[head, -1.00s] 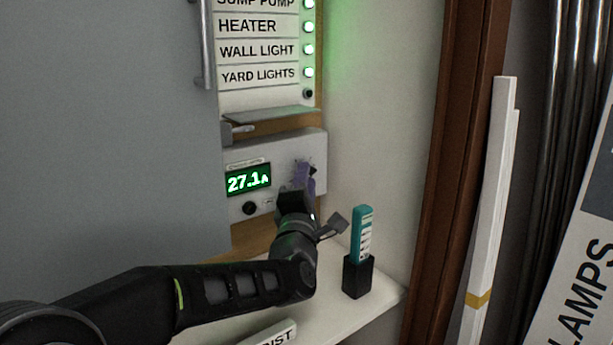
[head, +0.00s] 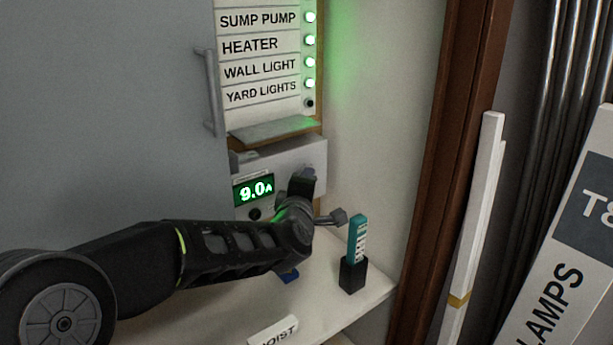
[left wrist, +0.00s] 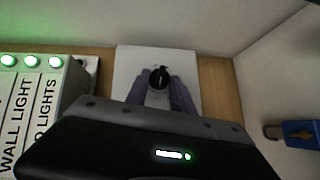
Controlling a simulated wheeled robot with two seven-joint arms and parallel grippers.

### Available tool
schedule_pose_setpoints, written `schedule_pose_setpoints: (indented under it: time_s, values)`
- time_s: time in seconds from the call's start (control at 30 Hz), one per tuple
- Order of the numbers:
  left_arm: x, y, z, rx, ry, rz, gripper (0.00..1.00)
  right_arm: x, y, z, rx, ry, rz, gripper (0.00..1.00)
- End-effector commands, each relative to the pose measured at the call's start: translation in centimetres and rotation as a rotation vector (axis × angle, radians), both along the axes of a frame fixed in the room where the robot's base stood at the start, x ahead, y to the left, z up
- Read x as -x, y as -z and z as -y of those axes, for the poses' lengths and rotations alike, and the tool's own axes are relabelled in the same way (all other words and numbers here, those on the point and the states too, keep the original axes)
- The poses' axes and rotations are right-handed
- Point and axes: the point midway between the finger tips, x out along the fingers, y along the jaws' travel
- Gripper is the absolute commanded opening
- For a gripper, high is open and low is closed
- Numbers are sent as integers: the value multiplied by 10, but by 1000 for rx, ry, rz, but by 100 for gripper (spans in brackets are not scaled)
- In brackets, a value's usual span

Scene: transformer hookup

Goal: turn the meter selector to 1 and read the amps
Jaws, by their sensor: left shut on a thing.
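The meter (head: 285,162) is a pale box on the wall below the breaker panel. Its green display (head: 253,190) reads 9.0 A. My left gripper (head: 308,178) is at the right side of the meter's face and hides the selector in the head view. In the left wrist view, the selector (left wrist: 160,76) is a round black knob with a pale mark, and the purple-grey fingers of my left gripper (left wrist: 161,92) are shut on it from both sides. Its number marks cannot be read. My right gripper is not in view.
The breaker panel (head: 262,68) above has labels and several lit green lamps. A shelf below the meter holds a teal stick (head: 357,238) in a black holder (head: 352,276), right of my left arm. A white label block (head: 274,331) lies at the shelf's front.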

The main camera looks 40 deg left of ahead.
Motion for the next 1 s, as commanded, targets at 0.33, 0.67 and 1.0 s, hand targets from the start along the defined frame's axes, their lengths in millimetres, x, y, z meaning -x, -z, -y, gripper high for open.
schedule_pose_setpoints:
  time_s: [0.33, 0.67, 1.0]
  values:
    - [0, 1, 0, 0, 0, -1, 33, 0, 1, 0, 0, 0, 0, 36]
    - [0, 0, 0, 0, -1, 0, 51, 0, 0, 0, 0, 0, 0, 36]
    - [13, -3, 7, 0, 0, 4, 51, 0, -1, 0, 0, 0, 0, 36]
